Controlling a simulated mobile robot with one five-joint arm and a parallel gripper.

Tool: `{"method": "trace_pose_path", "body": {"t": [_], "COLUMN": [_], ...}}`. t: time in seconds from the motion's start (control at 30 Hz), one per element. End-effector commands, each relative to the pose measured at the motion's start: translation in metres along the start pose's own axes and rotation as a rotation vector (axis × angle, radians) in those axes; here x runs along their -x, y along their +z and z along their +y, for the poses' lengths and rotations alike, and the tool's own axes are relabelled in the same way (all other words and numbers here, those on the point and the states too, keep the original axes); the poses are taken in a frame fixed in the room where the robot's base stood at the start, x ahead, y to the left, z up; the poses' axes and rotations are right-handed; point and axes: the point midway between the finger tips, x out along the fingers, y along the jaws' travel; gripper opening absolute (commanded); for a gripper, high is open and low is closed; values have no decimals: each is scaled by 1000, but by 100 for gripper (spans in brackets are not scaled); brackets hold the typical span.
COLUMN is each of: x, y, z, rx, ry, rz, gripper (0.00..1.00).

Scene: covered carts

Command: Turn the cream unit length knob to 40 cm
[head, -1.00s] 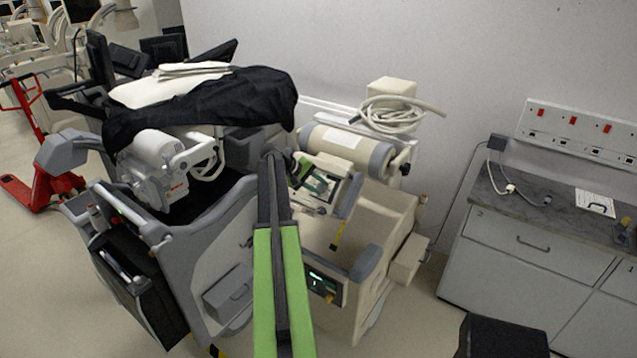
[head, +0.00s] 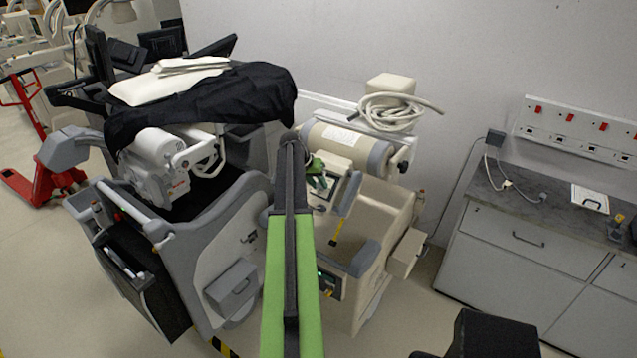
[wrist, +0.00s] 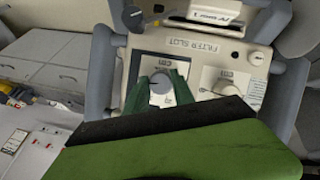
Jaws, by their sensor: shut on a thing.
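The cream unit (head: 380,215) stands behind my arm in the head view, with its control head at the end of a cylinder. In the wrist view its cream panel (wrist: 205,68) carries two round knobs with dials marked "cm". My gripper (wrist: 161,88) is shut on the left knob (wrist: 160,82), a green finger on each side of it. The right knob (wrist: 224,86) is free and apart from the fingers. The dial numbers are too small to read, and which knob sets length is not legible. My gripper also shows at the panel in the head view (head: 317,172).
Grey handle bars (wrist: 98,82) flank the panel. A larger grey and white machine under a black cover (head: 215,105) stands close on the left. A coiled hose (head: 385,112) lies on top of the cream unit.

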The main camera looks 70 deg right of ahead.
Motion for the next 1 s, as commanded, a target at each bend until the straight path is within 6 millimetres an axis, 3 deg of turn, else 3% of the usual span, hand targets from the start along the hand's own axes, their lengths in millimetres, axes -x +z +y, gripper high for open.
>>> {"method": "trace_pose_path", "body": {"t": [0.33,0.83,0.87,1.0], "x": [0,0,0,1], "y": [0,0,0,0], "z": [2,1,1,1], "rx": [-113,-129,-129,-128], "ry": [-43,-50,-50,-50], "rz": [-2,0,0,0], "gripper": [0,0,31,49]}}
